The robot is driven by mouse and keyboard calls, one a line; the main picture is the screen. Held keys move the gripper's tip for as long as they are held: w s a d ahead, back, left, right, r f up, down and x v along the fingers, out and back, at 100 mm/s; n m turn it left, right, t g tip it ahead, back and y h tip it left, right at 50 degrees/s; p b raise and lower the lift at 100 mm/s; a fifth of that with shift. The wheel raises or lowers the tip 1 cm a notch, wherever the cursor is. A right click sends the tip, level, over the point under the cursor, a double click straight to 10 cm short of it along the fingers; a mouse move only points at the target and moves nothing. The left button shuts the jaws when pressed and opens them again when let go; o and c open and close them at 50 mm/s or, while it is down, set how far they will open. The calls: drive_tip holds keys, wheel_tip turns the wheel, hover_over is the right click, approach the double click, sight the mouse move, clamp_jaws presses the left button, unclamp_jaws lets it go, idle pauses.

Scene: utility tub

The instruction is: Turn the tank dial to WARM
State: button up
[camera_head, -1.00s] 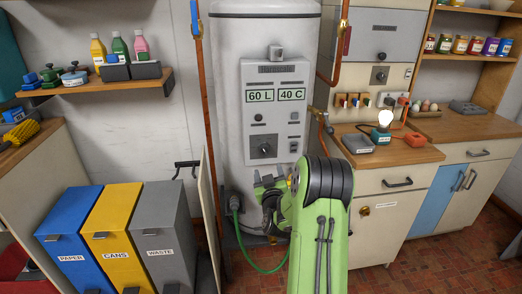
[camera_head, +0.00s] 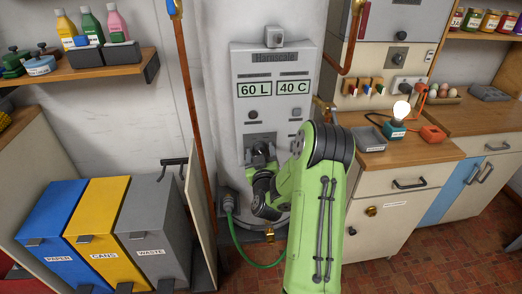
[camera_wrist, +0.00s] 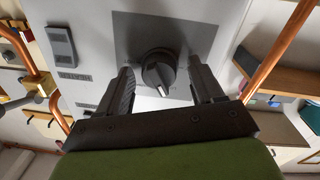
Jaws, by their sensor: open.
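The tank dial (camera_wrist: 158,72) is a round dark knob with a raised grip bar on a dark square plate on the tank's front panel (camera_head: 275,70). In the wrist view a light pointer mark shows at its lower right edge; the scale words cannot be read. My gripper (camera_wrist: 163,85) is open, with one finger on each side of the dial and a gap to both. In the head view my gripper (camera_head: 262,150) is at the lower panel and hides the dial. The panel displays read 60 L and 40 C.
A copper pipe (camera_head: 190,100) runs down left of the tank, and a green hose (camera_head: 235,235) hangs below. Blue, yellow and grey bins stand at the left. A counter (camera_head: 405,155) with a lit bulb (camera_head: 401,110) is at the right.

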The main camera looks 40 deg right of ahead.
drive_tip(key=c, duration=1)
drive_tip(key=shift+c, duration=0.2)
drive_tip(key=shift+m, duration=0.3)
drive_tip(key=m, duration=0.4)
drive_tip(key=shift+m+p, duration=0.3)
drive_tip(key=shift+p, duration=0.1)
drive_tip(key=m, duration=0.6)
drive_tip(key=shift+d, duration=0.1)
drive_tip(key=shift+m, duration=0.3)
drive_tip(key=o, duration=1)
drive_tip(key=shift+o, duration=0.2)
drive_tip(key=shift+y, duration=0.3)
